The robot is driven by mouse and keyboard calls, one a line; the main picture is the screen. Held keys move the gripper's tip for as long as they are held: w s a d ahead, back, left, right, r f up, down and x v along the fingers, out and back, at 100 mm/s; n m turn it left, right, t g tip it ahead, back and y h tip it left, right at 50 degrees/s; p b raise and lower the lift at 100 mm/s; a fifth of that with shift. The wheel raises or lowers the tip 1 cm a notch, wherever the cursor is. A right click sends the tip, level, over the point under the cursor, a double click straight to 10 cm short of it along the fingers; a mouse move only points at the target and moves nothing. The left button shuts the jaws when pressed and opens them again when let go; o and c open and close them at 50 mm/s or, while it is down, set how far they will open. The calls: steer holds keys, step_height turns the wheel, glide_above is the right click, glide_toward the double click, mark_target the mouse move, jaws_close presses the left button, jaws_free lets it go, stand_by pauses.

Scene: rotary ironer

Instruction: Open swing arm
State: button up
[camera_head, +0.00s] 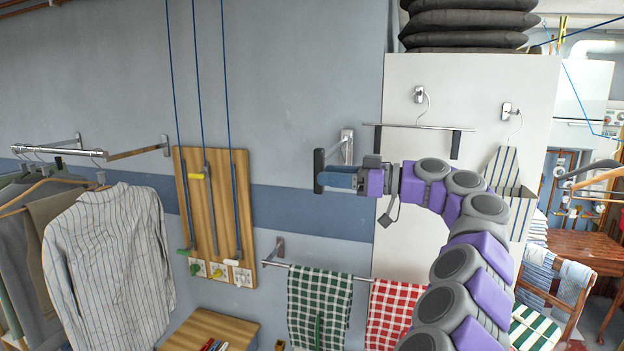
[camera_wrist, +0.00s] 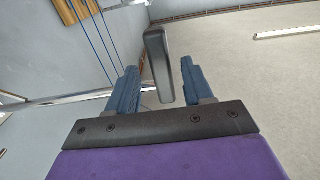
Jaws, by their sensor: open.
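A dark, upright, bar-shaped handle (camera_head: 319,170) stands out in front of the wall, near a metal wall bracket (camera_head: 347,146). I take it to be the swing arm's handle. My gripper (camera_head: 335,180) is right at it, with its blue fingers pointing left. In the wrist view, the handle (camera_wrist: 157,62) stands between the two open fingers of my gripper (camera_wrist: 157,82), with a visible gap on each side. A metal rail (camera_wrist: 60,99) runs behind the left finger.
A white panel (camera_head: 470,85) with hooks and a hanger is behind my arm. Below hang a green checked towel (camera_head: 320,305) and a red one (camera_head: 393,305). A wooden board (camera_head: 220,220) with cords and a striped shirt (camera_head: 110,260) are at left.

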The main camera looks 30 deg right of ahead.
mark_target(314, 174)
steer(key=x, duration=0.5)
steer(key=shift+w, duration=0.1)
steer(key=shift+c, duration=0.3)
steer(key=shift+a, duration=0.15)
jaws_close()
